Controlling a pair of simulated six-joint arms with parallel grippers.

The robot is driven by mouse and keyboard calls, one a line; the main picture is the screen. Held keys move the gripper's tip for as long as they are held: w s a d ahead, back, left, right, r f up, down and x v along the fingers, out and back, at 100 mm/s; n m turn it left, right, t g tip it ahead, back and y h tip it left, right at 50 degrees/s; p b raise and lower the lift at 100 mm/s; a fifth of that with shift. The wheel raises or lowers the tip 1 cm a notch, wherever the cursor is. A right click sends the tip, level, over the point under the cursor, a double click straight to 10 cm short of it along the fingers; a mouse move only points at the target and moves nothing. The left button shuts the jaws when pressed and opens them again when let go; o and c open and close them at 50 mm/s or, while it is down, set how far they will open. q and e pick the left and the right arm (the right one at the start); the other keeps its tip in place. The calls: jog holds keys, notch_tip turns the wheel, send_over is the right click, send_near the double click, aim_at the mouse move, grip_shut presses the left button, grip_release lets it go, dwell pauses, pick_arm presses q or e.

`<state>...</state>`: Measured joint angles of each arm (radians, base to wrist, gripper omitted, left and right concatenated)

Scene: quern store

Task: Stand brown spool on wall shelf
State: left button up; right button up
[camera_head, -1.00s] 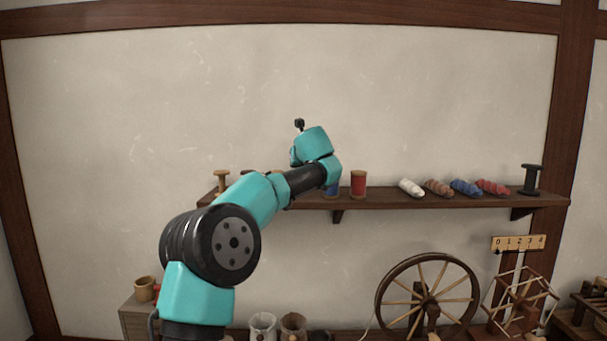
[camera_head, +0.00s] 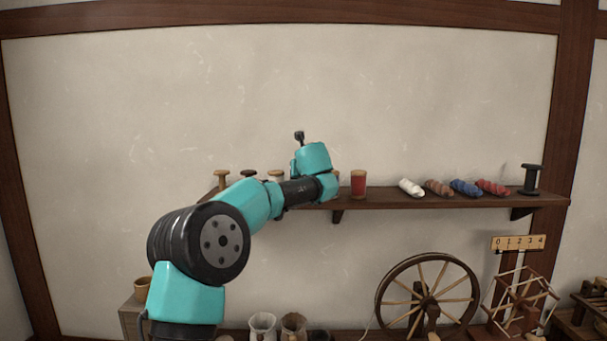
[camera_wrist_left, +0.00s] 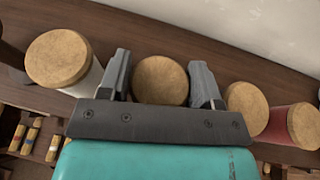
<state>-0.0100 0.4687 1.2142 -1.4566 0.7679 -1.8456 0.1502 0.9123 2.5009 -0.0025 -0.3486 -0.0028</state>
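In the left wrist view, the fingers of my left gripper (camera_wrist_left: 161,60) lie close against both sides of a spool (camera_wrist_left: 160,82) with a round tan top, seen from above. Its wound body is hidden, so I cannot see its brown; I take it for the brown spool. It looks upright, in line with its neighbours over the wall shelf (camera_wrist_left: 215,47); its base is hidden, so contact with the shelf cannot be seen. In the head view, my left arm covers the gripper and that part of the dark wall shelf (camera_head: 440,201). My right gripper is not in view.
A white spool (camera_wrist_left: 62,60) stands left of the held one, another spool (camera_wrist_left: 246,103) and a red spool (camera_head: 358,185) right of it, close by. A spinning wheel (camera_head: 427,301) is below.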

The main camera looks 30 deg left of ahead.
pick_arm(q)
jog(key=o, duration=0.4)
jog(key=shift+r, duration=0.2)
jog(key=v, duration=1.2)
jog(key=shift+d+f, duration=0.1)
